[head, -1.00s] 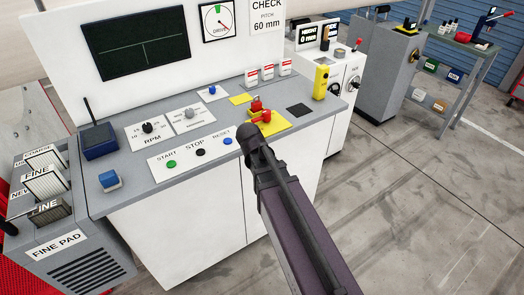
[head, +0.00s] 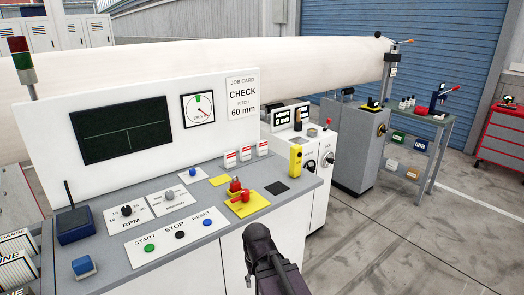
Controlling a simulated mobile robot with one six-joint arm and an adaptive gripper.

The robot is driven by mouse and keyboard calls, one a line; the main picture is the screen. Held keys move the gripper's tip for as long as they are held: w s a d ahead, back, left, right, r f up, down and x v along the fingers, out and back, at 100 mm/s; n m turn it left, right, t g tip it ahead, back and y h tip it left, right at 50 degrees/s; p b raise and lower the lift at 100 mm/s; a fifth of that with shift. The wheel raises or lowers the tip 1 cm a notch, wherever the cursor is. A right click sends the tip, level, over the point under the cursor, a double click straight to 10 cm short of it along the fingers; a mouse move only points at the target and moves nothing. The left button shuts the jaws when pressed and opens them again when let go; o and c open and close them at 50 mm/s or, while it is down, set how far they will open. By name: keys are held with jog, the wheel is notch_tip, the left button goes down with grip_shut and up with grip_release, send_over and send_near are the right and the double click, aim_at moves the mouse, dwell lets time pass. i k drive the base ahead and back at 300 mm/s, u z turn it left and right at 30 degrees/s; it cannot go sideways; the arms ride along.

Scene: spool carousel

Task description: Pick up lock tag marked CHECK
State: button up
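Three small white tags with red bands stand in a row on the console top in the head view: a left tag (head: 230,159), a middle tag (head: 246,153) and a right tag (head: 262,148). Their lettering is too small to read, so I cannot tell which is marked CHECK. A job card (head: 242,95) on the white back panel reads CHECK, pitch 60 mm. A dark part of my arm rises from the bottom edge, in front of the console. I see no gripper fingers, and nothing visibly touches the tags.
The grey console (head: 165,240) holds a red-handled switch (head: 238,190) on a yellow plate, a yellow block (head: 295,158), a black square (head: 276,187), knobs and buttons. A blue-black radio (head: 75,225) stands at left. Open floor (head: 400,230) lies to the right.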

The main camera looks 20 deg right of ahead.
aim_at(261, 146)
jog(key=u, duration=0.55)
jog(key=k, duration=0.15)
jog(key=z, duration=2.95)
jog(key=i, duration=2.3)
jog(key=z, duration=0.05)
